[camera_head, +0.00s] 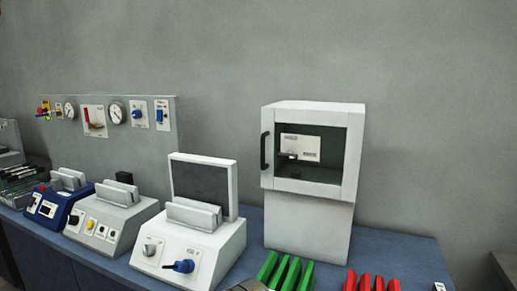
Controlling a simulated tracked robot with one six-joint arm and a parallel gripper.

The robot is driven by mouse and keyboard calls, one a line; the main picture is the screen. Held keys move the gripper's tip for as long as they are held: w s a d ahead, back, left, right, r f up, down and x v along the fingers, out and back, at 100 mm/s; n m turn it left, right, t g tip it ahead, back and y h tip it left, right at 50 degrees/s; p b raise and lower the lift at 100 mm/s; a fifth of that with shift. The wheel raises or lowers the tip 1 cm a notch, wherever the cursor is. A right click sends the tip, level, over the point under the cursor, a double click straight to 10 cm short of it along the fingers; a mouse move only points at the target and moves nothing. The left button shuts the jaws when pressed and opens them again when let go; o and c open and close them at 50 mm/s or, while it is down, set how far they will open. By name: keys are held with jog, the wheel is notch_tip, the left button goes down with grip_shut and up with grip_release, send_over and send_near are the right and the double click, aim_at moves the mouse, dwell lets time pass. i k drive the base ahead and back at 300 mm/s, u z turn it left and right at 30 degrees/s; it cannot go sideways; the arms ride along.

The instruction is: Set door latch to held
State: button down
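A white cabinet (309,232) stands on the blue bench, right of centre. Its upper part has a glazed door (353,158) that looks closed, with a black vertical handle (265,151) on the left side. Behind the glass is a white labelled plate (300,146) with a small dark and light fitting (289,156) at its lower left. This fitting may be a latch, but it is too small for me to tell its setting. No other door latch is clear.
A white device with a blue knob (181,266) stands left of the cabinet. Further left are a grey device (104,227), a blue device (50,206) and a gauge panel (160,135). Green (284,272) and red (365,282) upright pieces stand in front. The bench right of the cabinet (405,258) is mostly clear.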

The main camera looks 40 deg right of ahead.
aim_at(289, 154)
jog(key=u, duration=1.75)
jog(key=k, duration=0.7)
jog(key=z, duration=0.5)
jog(key=i, duration=1)
jog(key=z, duration=0.05)
